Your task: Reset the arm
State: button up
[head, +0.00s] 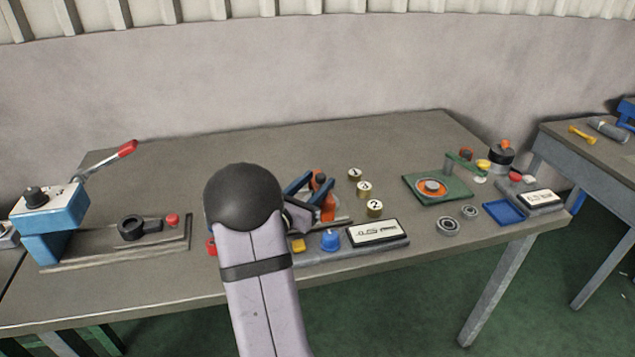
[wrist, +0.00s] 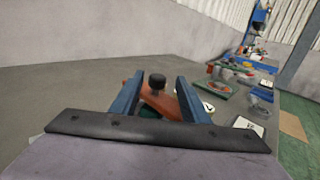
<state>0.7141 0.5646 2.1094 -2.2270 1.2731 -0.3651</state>
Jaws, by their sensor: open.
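My gripper (head: 314,182) is over the middle of the workbench, with its blue fingers spread apart. It also shows in the wrist view (wrist: 160,80), the fingers left and right of an orange part with a black knob (wrist: 157,95).
A grey tray with a label plate (head: 376,232) and a blue knob (head: 330,240) lies near the front edge. Numbered brass weights (head: 364,189) stand to its upper right. A green plate (head: 455,194) is farther right. A blue toggle press (head: 52,212) stands left. The bench's back is clear.

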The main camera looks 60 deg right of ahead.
jog(key=shift+a+r+m+p, duration=0.3)
jog(key=shift+r, duration=0.2)
jog(key=a+r+m+y+p, duration=0.4)
jog(key=a+m, duration=0.3)
jog(key=a, duration=0.5)
jog(key=s+a+f+m+y+b, duration=0.25)
jog(key=a+f+y, duration=0.3)
jog(key=a, duration=0.65)
jog(key=s+a+f+m+y+b, duration=0.1)
jog(key=a+f+m+y, duration=0.3)
jog(key=a+f, duration=0.55)
jog(key=s+a+f+m+y+b, duration=0.1)
jog(key=a+f+m+y, duration=0.35)
jog(key=a, duration=0.95)
notch_tip(320, 180, up, 29)
jog(key=p, duration=2.8)
notch_tip(320, 180, down, 20)
jog(key=b, duration=2)
jog(key=shift+s+a+f+n, duration=0.15)
jog(key=shift+s+n, duration=0.05)
jog(key=shift+n, duration=0.1)
